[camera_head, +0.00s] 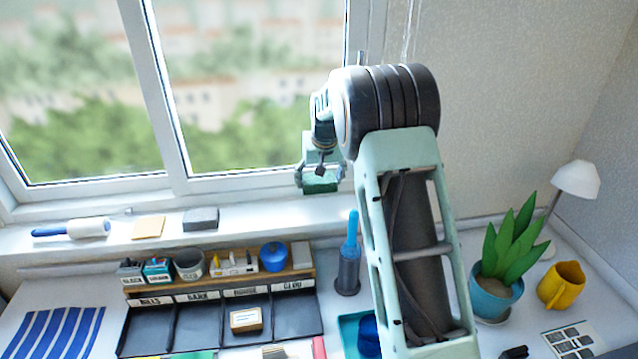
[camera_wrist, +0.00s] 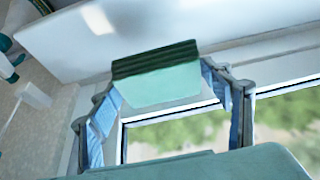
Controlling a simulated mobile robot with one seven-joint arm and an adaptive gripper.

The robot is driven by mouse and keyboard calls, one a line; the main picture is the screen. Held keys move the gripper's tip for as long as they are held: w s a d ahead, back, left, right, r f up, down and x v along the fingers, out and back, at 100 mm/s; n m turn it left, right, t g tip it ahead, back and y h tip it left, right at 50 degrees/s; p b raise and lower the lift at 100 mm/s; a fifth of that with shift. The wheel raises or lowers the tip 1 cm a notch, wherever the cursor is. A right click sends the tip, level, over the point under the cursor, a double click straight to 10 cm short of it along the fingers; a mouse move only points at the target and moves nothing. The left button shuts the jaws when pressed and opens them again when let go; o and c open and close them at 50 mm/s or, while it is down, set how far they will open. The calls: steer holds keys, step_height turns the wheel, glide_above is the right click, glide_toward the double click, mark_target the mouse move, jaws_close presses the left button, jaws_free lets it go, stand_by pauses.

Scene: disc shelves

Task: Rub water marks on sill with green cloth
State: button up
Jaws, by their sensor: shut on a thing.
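My gripper (camera_head: 320,178) is shut on the green cloth (camera_head: 321,185), a folded, block-like piece, and holds it in front of the window near the sill (camera_head: 262,217). In the wrist view, the cloth (camera_wrist: 157,82) sits between the two fingers of my gripper (camera_wrist: 160,92), with a darker ribbed edge facing the white sill (camera_wrist: 200,28). I cannot tell whether the cloth touches the sill. Pale bright patches show on the sill, but I cannot make out clear water marks. My arm hides part of the sill's right end.
On the sill's left lie a blue-handled roller (camera_head: 88,229), a tan pad (camera_head: 149,227) and a grey block (camera_head: 201,219). Below stand a desk organizer (camera_head: 218,278) and a blue upright tool (camera_head: 348,265). A potted plant (camera_head: 497,295) and yellow mug (camera_head: 562,287) stand right.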

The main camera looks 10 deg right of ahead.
steer(key=shift+r, duration=0.85)
